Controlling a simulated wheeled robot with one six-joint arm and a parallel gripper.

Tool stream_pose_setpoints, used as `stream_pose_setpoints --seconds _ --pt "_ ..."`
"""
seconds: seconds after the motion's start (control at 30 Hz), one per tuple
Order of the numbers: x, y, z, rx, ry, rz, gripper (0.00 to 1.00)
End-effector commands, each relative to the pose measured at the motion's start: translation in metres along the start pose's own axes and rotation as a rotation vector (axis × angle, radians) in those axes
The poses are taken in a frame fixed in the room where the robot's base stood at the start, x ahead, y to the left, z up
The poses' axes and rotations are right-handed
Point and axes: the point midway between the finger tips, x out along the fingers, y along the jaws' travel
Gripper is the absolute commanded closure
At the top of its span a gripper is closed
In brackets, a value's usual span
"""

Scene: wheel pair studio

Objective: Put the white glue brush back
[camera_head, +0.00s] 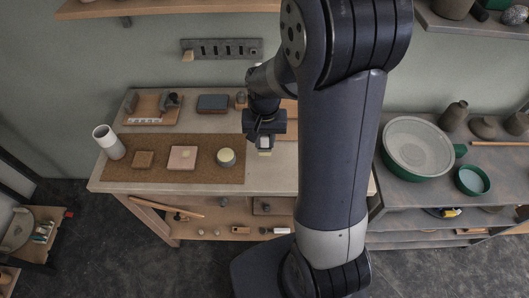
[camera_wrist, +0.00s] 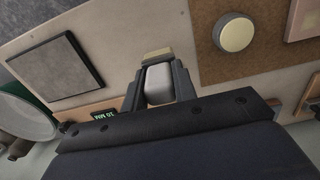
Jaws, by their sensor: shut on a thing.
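The white glue brush (camera_wrist: 158,84) is between the two fingers of my gripper (camera_wrist: 158,90) in the wrist view. Its pale body is gripped, and a cream-yellow end (camera_wrist: 157,54) sticks out past the fingertips. In the head view my gripper (camera_head: 265,144) is at the right of the brown mat (camera_head: 215,171), over the workbench, with a small pale part of the brush (camera_head: 264,152) showing below it. The rest of the brush is hidden by the fingers. A dark slotted rack (camera_head: 231,48) is on the wall behind the bench, with one wooden-ended item (camera_head: 188,56) at its left.
On the mat are a round pale-topped pot (camera_head: 226,158), a pink block (camera_head: 182,158) and a brown block (camera_head: 143,160). A white cylinder (camera_head: 108,142) stands at the left. A tool tray (camera_head: 152,116) and dark slab (camera_head: 212,104) lie behind. Shelves stand at the right.

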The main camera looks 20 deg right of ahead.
Motion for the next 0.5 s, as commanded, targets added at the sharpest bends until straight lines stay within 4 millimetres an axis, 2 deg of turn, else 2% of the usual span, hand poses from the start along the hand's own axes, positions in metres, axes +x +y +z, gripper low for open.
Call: stream_pose_setpoints --seconds 0.4,0.5 --pt "0.047 0.0 0.001 -0.001 -0.002 0.001 0.99" --pt "0.053 0.0 0.0 -0.001 0.0 0.0 0.99"
